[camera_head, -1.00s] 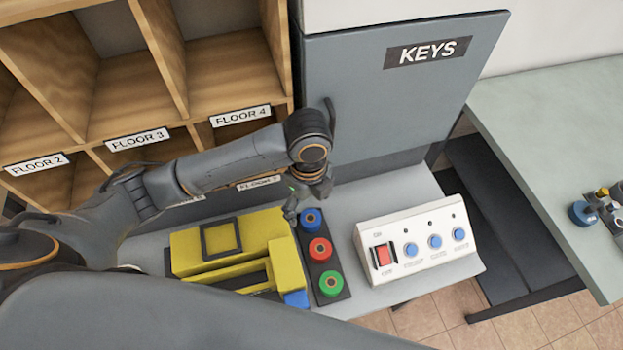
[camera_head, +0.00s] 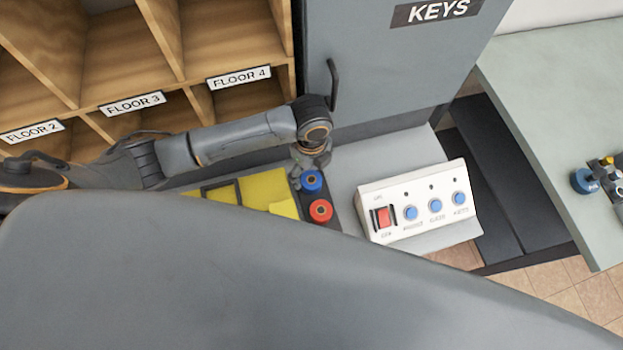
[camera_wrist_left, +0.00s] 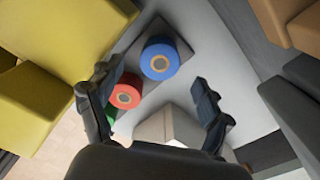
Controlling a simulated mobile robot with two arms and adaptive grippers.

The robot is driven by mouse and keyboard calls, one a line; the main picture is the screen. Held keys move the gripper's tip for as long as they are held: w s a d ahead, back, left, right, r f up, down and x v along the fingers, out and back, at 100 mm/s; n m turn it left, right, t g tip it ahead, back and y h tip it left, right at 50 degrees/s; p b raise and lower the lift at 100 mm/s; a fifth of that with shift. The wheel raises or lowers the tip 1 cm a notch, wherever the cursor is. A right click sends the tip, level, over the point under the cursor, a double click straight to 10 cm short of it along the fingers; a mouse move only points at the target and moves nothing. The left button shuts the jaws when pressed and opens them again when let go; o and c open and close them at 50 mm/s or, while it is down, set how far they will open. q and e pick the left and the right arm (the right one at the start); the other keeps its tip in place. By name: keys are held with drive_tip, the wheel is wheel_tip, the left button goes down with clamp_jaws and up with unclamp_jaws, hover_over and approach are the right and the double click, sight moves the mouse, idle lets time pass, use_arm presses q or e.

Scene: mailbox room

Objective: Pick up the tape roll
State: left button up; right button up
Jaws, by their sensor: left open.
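A blue tape roll (camera_head: 312,181) and a red tape roll (camera_head: 320,210) sit in a row on a dark tray (camera_head: 331,224) on the grey counter. The left wrist view shows the blue roll (camera_wrist_left: 160,61), the red roll (camera_wrist_left: 125,95) and a sliver of a green roll (camera_wrist_left: 111,112), which is hidden in the head view. My left gripper (camera_head: 302,180) is open and empty, just behind and left of the blue roll in the head view. In the wrist view its fingers (camera_wrist_left: 155,82) point down on either side of the rolls, apart from the blue one. My right gripper is out of view.
A yellow object (camera_head: 262,188) stands close left of the tray. A white button panel (camera_head: 418,203) stands to the right. Wooden mail slots (camera_head: 130,60) and a grey KEYS cabinet (camera_head: 400,70) rise behind. A big grey part of mine covers the foreground.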

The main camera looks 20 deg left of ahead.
sight(312, 180)
use_arm(q)
wheel_tip(312, 180, down, 4)
drive_tip(key=shift+d+f+p, duration=0.1)
drive_tip(key=shift+p, duration=0.2)
drive_tip(key=c, duration=1.3)
drive_tip(key=shift+o, duration=0.2)
